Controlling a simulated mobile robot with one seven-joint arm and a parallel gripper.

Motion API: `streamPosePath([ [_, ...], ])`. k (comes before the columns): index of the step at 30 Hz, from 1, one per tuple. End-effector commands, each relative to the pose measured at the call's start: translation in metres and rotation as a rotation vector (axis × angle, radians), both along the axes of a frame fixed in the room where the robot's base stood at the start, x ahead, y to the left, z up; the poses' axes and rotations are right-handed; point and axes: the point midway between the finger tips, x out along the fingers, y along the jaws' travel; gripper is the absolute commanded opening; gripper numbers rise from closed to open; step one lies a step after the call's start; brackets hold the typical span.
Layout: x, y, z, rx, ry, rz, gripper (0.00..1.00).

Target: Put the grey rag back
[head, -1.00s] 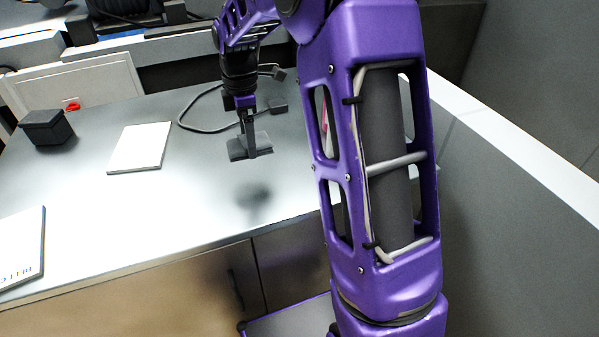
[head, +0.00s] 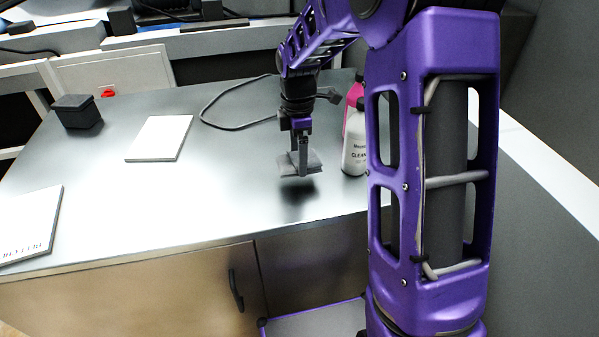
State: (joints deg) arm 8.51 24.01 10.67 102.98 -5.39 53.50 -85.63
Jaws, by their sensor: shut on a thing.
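A white bottle (head: 355,150) and a pink bottle (head: 353,97) stand just right of the rag, partly behind my arm. A cable (head: 222,128) lies behind. A white pad (head: 160,138), a black box (head: 77,112) and a booklet (head: 30,228) lie left. The front middle is clear.

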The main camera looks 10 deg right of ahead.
Motion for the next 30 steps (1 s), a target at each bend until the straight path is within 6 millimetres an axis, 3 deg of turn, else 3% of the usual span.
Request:
streamPosePath([
  [12,0.0,0.0,-0.046,0.0,0.002,-0.002,0.37],
  [24,0.0,0.0,-0.053,0.0,0.0,-0.002,0.37],
  [25,0.0,0.0,-0.051,0.0,0.0,-0.002,0.94],
  [26,0.0,0.0,-0.051,0.0,0.0,-0.002,0.99],
  [30,0.0,0.0,-0.051,0.0,0.0,-0.002,1.0],
])
